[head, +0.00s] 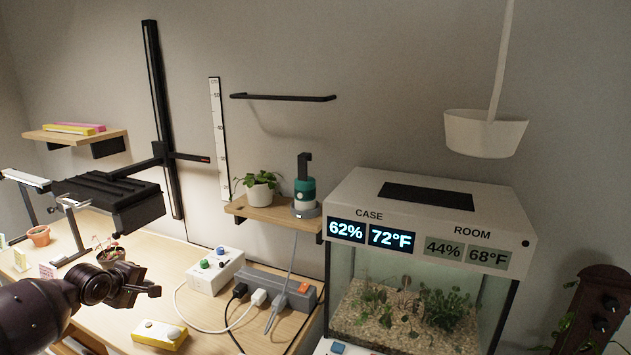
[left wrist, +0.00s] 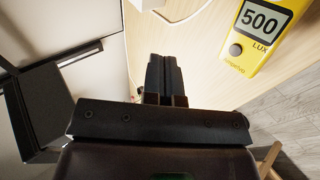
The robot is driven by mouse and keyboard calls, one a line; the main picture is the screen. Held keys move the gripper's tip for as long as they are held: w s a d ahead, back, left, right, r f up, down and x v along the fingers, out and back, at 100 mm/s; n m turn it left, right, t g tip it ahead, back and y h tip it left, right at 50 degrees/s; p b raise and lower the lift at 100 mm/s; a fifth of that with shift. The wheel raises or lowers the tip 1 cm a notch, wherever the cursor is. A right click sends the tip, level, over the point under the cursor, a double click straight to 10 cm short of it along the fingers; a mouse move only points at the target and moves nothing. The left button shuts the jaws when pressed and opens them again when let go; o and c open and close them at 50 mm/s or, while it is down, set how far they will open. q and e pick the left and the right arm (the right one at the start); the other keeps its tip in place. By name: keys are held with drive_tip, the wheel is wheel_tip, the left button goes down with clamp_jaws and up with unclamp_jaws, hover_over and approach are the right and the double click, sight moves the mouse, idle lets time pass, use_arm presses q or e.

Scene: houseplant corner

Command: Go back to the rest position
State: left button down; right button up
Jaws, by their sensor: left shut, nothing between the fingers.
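My left gripper (head: 148,291) is low at the left of the head view, over the wooden table (head: 120,325). It points right, behind the yellow and white device (head: 160,334). In the left wrist view its two dark fingers (left wrist: 164,75) lie together, shut and empty. A yellow light meter (left wrist: 262,30) reading 500 LUX lies to the right of the fingers there. My right gripper is in neither view.
A small potted plant (head: 108,252) stands close behind my left wrist. A white button box (head: 214,270) and a grey power strip (head: 265,289) with plugs and cables lie to the right. A glass terrarium case (head: 427,225) stands further right. A black lamp (head: 105,192) hangs over the left side.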

use_arm(q)
drive_tip(key=s+d+m+t+h, duration=0.1)
drive_tip(key=d+m+t, duration=0.1)
drive_tip(key=d+m, duration=0.75)
drive_tip(key=s+d+f+m+t+h, duration=0.1)
drive_tip(key=s+d+f+m+h, duration=0.1)
drive_tip(key=s+d+f+m, duration=0.45)
drive_tip(key=s+f+y, duration=0.1)
drive_tip(key=s+f, duration=0.3)
drive_tip(key=s, duration=0.7)
drive_tip(key=s+a+f+g+y, duration=0.1)
drive_tip(key=s+f, duration=0.3)
drive_tip(key=s, duration=0.7)
drive_tip(key=s+f+n+y, duration=0.1)
drive_tip(key=s+f+y, duration=0.2)
drive_tip(key=s, duration=0.8)
drive_tip(key=shift+a+f+g, duration=0.15)
drive_tip(key=shift+f+g, duration=0.25)
drive_tip(key=shift+f, duration=0.55)
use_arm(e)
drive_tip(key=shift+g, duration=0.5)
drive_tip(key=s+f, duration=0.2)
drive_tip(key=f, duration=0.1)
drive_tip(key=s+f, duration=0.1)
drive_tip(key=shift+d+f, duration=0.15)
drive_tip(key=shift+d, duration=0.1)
